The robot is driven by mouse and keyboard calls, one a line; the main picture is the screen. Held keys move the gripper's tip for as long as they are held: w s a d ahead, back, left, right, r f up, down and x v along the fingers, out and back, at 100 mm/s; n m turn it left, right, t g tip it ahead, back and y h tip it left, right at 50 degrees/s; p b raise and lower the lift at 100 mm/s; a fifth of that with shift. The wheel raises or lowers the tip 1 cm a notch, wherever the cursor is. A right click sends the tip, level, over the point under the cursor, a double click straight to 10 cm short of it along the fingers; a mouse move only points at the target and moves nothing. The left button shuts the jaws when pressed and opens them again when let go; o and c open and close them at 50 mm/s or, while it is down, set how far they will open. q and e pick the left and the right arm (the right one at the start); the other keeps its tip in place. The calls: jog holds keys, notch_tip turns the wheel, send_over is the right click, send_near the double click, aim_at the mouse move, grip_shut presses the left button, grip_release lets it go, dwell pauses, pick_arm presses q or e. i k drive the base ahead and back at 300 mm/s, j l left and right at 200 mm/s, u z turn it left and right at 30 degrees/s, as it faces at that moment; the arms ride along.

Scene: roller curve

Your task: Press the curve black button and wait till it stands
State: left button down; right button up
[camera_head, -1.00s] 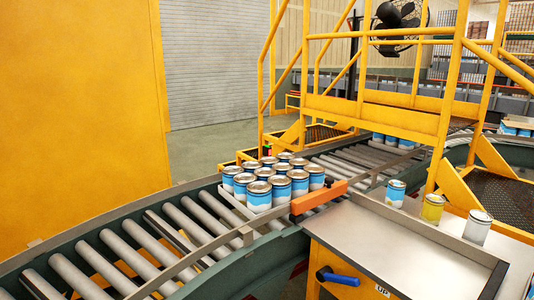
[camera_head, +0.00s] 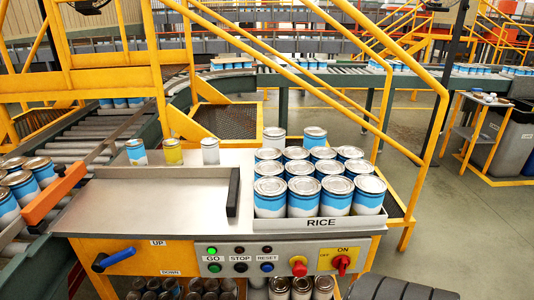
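The control panel (camera_head: 285,256) is on the front of the metal workstation. Its black button (camera_head: 240,267) sits under the STOP label, between a green button (camera_head: 214,268) under GO and a blue button (camera_head: 267,267) under RESET. A small lamp shows above each label; the green lamp (camera_head: 212,250) looks bright. The roller curve (camera_head: 75,150) is only partly in view at the left, with several blue and white cans (camera_head: 22,185) on it beside an orange bar (camera_head: 55,193). Neither gripper is in view.
A RICE tray (camera_head: 318,223) of cans stands on the worktop (camera_head: 150,205). A red knob (camera_head: 298,266) and a red switch (camera_head: 341,263) are right of the buttons. A blue handle (camera_head: 115,258) sticks out at left. Yellow railings (camera_head: 440,130) rise behind.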

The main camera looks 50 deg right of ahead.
aim_at(240, 269)
jog(key=z, duration=1.85)
